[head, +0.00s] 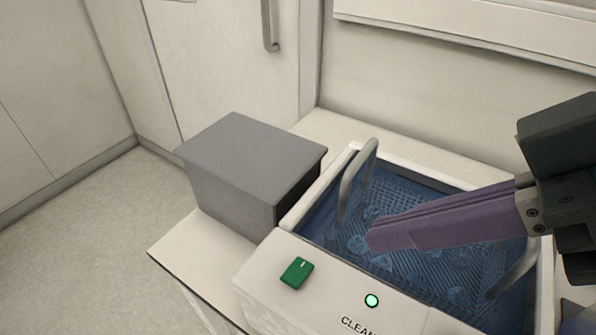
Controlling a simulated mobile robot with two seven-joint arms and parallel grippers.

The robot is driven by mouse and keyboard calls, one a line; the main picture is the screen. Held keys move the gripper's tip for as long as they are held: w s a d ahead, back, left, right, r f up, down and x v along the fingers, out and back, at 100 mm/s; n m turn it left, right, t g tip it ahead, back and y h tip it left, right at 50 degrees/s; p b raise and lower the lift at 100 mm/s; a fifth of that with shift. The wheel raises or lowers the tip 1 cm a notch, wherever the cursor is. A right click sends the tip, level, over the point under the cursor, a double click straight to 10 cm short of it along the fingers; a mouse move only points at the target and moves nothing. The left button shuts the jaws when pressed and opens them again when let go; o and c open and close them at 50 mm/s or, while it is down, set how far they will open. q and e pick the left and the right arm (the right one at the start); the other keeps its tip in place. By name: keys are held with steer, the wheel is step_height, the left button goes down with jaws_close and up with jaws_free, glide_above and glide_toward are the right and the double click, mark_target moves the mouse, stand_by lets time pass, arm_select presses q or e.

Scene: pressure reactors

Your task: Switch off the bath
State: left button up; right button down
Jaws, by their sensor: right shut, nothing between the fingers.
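The bath (262,267) is a white-cased unit with a blue basin, standing on a white bench. A green rocker switch (297,272) sits on its front top panel at the left. A round green light (372,300) glows to the right of the switch, above a partly cut-off label reading "CLEAN". My right gripper (372,240) comes in from the right, with long purple fingers closed together and nothing between them. Its tips are over the basin, right of and beyond the switch, apart from it. My left gripper is out of view.
A grey lidded box (250,165) stands on the bench (185,250) just left of the bath. Grey bar handles (357,180) rise at the basin's sides. A wall and cabinet stand behind. The space above the switch is clear.

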stand_by(0.3)
steer(key=shift+a+f, duration=0.1)
glide_above(285, 279)
steer(key=d, duration=0.3)
steer(key=f, duration=0.4)
steer(key=s+f, duration=0.1)
steer(key=f, duration=0.1)
steer(key=shift+f, duration=0.15)
steer(key=f, duration=0.1)
steer(key=a+f, duration=0.1)
steer(key=f, duration=0.1)
steer(key=shift+f+b, duration=0.3)
steer(key=shift+b, duration=0.1)
steer(key=shift+f, duration=0.5)
steer(key=shift+s+f, duration=0.15)
steer(key=shift+f, duration=0.2)
